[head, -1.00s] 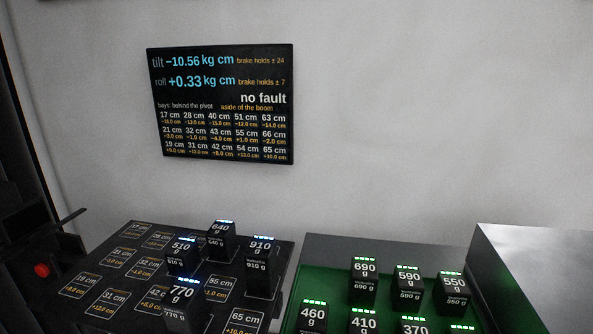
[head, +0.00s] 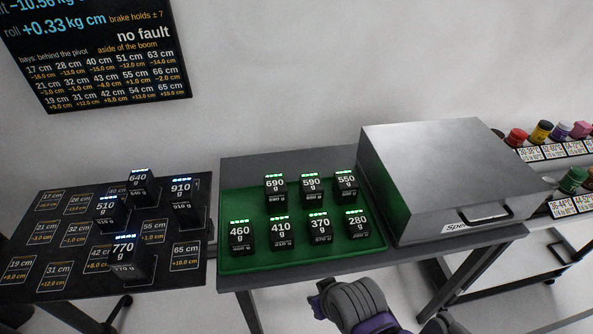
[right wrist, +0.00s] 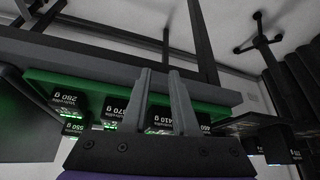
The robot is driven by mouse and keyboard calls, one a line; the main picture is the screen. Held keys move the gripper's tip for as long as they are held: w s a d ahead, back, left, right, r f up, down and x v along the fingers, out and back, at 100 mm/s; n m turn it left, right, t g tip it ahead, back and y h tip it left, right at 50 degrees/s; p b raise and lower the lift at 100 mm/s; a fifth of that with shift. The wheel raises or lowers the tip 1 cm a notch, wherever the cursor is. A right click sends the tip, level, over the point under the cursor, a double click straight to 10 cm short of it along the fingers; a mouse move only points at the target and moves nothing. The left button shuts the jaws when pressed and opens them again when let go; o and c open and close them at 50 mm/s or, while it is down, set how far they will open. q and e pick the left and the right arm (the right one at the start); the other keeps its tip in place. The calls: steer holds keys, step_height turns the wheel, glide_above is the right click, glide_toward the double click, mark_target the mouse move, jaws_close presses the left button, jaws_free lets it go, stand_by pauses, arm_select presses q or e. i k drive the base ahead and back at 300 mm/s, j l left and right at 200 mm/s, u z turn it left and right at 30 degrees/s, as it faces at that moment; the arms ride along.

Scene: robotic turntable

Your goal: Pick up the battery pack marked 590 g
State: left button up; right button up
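The battery pack marked 590 g (head: 312,188) is a black upright block with green lights on top. It stands in the back row of the green tray (head: 295,262), between the 690 g pack (head: 275,188) and the 550 g pack (head: 345,186). My right arm shows at the bottom of the head view; its fingertips cannot be made out there. In the right wrist view my right gripper (right wrist: 161,72) has its two fingers apart, with nothing held between them. The 590 g pack cannot be made out in that view. My left gripper is out of view.
The front row holds packs 460 g (head: 241,236), 410 g (head: 281,234), 370 g (head: 320,230) and 280 g (head: 356,228). A grey metal box (head: 440,170) stands right of the tray. A dark bay board (head: 60,255) with several packs lies left. A jar shelf (head: 560,165) is at far right.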

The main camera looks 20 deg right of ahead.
mark_target(311, 187)
steer(key=k+l+u, duration=0.2)
steer(key=l, duration=0.2)
steer(key=k+l+u, duration=0.2)
steer(key=l, duration=0.2)
steer(key=l+u, duration=0.15)
steer(key=l, duration=0.2)
steer(key=k+l+u, duration=0.15)
steer(key=l, duration=0.2)
steer(key=i+l, duration=0.25)
